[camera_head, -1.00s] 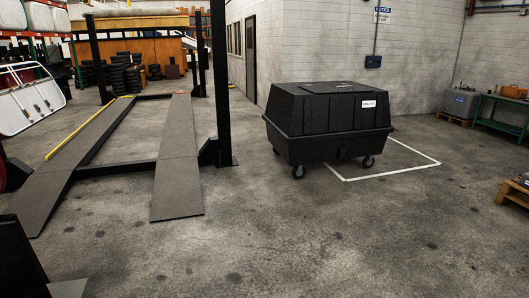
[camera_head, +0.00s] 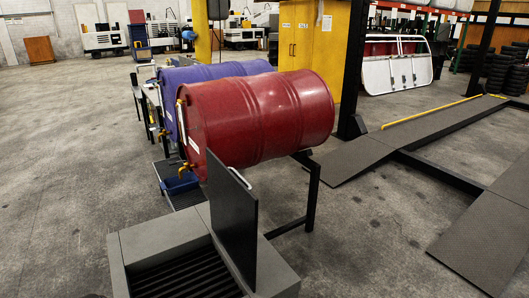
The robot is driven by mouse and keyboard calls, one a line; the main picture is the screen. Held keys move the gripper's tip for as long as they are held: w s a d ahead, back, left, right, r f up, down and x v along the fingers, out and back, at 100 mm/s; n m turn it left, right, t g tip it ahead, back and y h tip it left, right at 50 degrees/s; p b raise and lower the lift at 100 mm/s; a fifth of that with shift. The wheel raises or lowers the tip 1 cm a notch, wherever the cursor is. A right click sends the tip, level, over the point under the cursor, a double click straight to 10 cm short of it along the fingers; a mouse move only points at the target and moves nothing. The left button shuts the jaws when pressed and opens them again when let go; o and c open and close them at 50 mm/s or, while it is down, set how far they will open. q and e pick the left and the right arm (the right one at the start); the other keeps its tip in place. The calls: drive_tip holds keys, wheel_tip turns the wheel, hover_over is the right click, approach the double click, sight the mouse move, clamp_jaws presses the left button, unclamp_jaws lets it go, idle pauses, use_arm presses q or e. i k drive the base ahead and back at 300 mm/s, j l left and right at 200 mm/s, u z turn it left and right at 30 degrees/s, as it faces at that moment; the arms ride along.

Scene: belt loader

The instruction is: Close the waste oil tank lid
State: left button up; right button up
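A grey box-like tank (camera_head: 150,240) with a dark slatted grate (camera_head: 185,275) in its top stands at the bottom of the head view, cut off by the lower edge. It looks like the waste oil tank, though I see no label on it. Its dark flat lid (camera_head: 232,215) stands upright, open, along the right side of the grate. A thin pale handle (camera_head: 239,178) shows near the lid's top edge. Neither of my grippers is in view.
A red drum (camera_head: 260,115) and a blue drum (camera_head: 200,75) lie on a stand just behind the tank. A blue tray (camera_head: 180,183) sits below the taps. Grey lift ramps (camera_head: 480,240) stand at right. Floor (camera_head: 70,180) left of the tank is clear.

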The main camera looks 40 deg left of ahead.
sight(233, 206)
drive_tip(key=i+l+u, duration=0.1)
drive_tip(key=i+u, duration=0.15)
drive_tip(key=u, duration=0.2)
drive_tip(key=i+l+u, duration=0.2)
drive_tip(key=u, duration=0.3)
drive_tip(key=i+l+u, duration=0.2)
drive_tip(key=u, duration=0.25)
drive_tip(key=i+l+u, duration=0.15)
drive_tip(key=l+u, duration=0.3)
drive_tip(key=i+l+u, duration=0.15)
drive_tip(key=l+u, duration=0.2)
drive_tip(key=i+l+u, duration=0.1)
drive_tip(key=l+u, duration=0.25)
drive_tip(key=i+l+u, duration=0.1)
drive_tip(key=l+u, duration=0.25)
drive_tip(key=j, duration=0.1)
